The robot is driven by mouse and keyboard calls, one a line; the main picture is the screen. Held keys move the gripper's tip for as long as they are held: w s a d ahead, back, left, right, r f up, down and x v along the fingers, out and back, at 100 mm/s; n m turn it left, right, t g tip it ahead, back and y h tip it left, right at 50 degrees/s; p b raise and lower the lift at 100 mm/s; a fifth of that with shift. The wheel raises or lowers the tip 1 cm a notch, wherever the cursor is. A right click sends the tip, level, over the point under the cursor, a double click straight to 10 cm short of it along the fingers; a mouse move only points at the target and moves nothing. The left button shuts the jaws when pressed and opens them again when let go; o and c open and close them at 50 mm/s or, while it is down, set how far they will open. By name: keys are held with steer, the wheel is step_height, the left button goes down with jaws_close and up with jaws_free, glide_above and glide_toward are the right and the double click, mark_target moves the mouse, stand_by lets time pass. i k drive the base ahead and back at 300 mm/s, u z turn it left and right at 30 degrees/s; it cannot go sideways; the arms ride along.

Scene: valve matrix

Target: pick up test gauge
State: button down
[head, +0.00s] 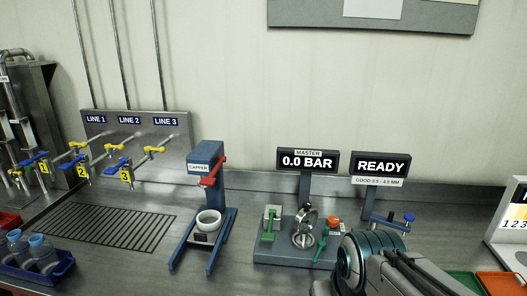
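A round metallic piece (308,219) stands on the grey base plate of the MASTER station, below its display; it may be the test gauge, but it is too small to be sure. A second round metal part (303,240) sits just in front of it. Part of my arm, with a dark teal joint, reaches in from the lower right and covers the right front of this station. My gripper is not visible, so its distance from these parts and its hold cannot be seen.
The MASTER display (307,161) reads 0.0 BAR and the right display (381,166) reads READY. A blue capper (206,165) stands left of the station. Valve lines (120,150), a drain grate (123,227) and a blue tray of bottles (40,270) are further left. Bare counter lies around the capper.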

mark_target(305, 221)
steer(key=z, duration=1.1)
steer(key=k, duration=0.9)
steer(key=u, duration=0.75)
steer(key=i, duration=1)
